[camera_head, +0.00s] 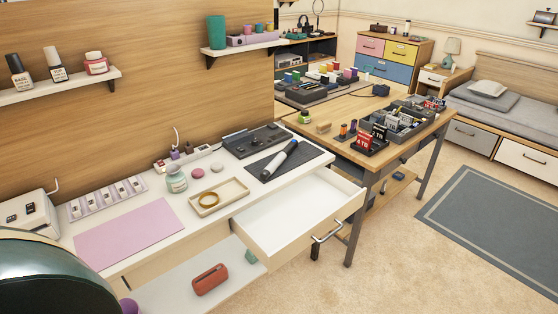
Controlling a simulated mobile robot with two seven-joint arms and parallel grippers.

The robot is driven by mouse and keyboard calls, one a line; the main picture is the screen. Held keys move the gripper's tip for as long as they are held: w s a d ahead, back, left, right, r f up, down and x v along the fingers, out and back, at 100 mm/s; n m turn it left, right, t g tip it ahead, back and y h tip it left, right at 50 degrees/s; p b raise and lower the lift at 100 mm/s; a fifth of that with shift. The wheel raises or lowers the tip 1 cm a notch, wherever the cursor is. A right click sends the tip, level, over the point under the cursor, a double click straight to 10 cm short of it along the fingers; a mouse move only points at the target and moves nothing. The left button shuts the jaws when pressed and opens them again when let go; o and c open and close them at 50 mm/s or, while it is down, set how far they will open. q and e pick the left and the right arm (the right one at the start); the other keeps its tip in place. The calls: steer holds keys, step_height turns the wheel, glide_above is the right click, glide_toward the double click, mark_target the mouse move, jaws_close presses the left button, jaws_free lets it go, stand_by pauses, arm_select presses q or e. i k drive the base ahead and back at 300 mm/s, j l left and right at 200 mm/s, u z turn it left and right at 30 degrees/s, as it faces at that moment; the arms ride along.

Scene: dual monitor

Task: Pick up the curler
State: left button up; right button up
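What looks like the curler (280,160) is a wand with a white middle and dark ends. It lies at a slant on a dark mat (259,172) at the right end of the white desk (128,193). Nothing covers it. Neither of my grippers is in view, and nothing is touching the curler.
An open, empty drawer (285,218) juts out below the mat. A dark tray (250,141) stands behind the curler, and a wooden tray (218,198) with a gold ring to its left. A large dark rounded shape fills the lower left. Floor between drawer and rug (500,225) is clear.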

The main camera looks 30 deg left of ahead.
mark_target(278, 159)
steer(key=i+j, duration=0.15)
steer(key=i, duration=0.3)
steer(key=i+j, duration=0.15)
steer(key=i, duration=0.3)
steer(key=i+u, duration=0.15)
steer(key=u, duration=0.25)
steer(key=i+u, duration=0.1)
steer(key=u, duration=0.3)
steer(key=i+u, duration=0.15)
steer(key=u, duration=1.5)
